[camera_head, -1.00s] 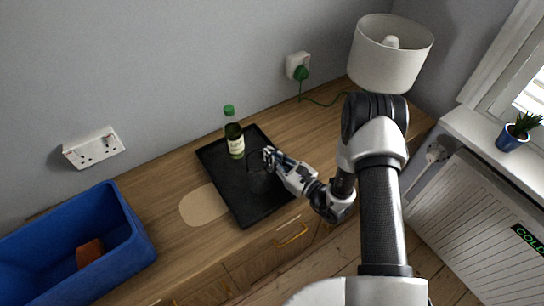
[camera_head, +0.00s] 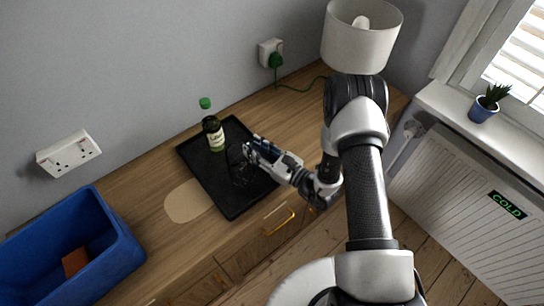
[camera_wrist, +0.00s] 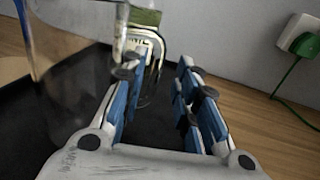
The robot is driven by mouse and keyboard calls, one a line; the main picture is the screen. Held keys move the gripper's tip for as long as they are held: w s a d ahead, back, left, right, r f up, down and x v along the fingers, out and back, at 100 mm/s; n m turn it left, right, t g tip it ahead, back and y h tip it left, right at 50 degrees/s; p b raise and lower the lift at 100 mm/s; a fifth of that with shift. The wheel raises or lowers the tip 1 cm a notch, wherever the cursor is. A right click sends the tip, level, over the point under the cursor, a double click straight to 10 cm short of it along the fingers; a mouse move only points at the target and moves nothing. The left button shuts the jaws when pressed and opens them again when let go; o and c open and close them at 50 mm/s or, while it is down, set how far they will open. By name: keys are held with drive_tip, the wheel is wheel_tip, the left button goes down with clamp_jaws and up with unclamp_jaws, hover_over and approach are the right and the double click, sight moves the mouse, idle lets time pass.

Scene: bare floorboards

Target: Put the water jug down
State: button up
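The clear water jug (camera_head: 240,173) is faint against the black tray (camera_head: 215,187). It appears upright on the tray, though its base is hard to make out. In the wrist view the jug (camera_wrist: 72,75) fills the left side, with its clear handle close by the left finger. My gripper (camera_head: 250,151) is at the jug's right side. In the wrist view its blue-padded fingers (camera_wrist: 160,82) stand apart with a gap between them. I cannot tell whether the left finger touches the handle.
A green-capped bottle (camera_head: 213,133) stands on the tray just behind the jug. A blue crate (camera_head: 125,250) with a brown-red block (camera_head: 75,262) is at the left. A pale oval mat (camera_head: 188,201) lies left of the tray. A lamp (camera_head: 362,38) stands at the back right.

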drive_tip(key=p+v, duration=0.1)
drive_tip(key=v, duration=0.9)
drive_tip(key=shift+s+d+r+p, duration=0.1)
drive_tip(key=shift+s+d+p, duration=0.1)
drive_tip(key=shift+p, duration=0.1)
drive_tip(key=s+a+r+n+g+y, duration=0.2)
drive_tip(key=a+r+n+g, duration=0.15)
drive_tip(key=r, duration=0.25)
drive_tip(key=s+a+r+n+g+y, duration=0.1)
drive_tip(key=a+r+n+g+y, duration=0.1)
drive_tip(key=r+n+g, duration=0.3)
drive_tip(key=s+a+r+n+g+h, duration=0.35)
drive_tip(key=s+r+n+g, duration=0.25)
drive_tip(key=s+r+n, duration=0.4)
drive_tip(key=s+d+r+n+t+h, duration=0.3)
drive_tip(key=s+d+r+n+h, duration=0.1)
drive_tip(key=d+h, duration=0.2)
drive_tip(key=s+d+r+n+t+h, duration=0.3)
drive_tip(key=s+d+r+n+h, duration=0.1)
drive_tip(key=d+h, duration=0.3)
drive_tip(key=shift+s+d+r+t, duration=0.2)
drive_tip(key=shift+s+d+t, duration=0.15)
drive_tip(key=shift+d, duration=0.95)
drive_tip(key=shift+h, duration=0.25)
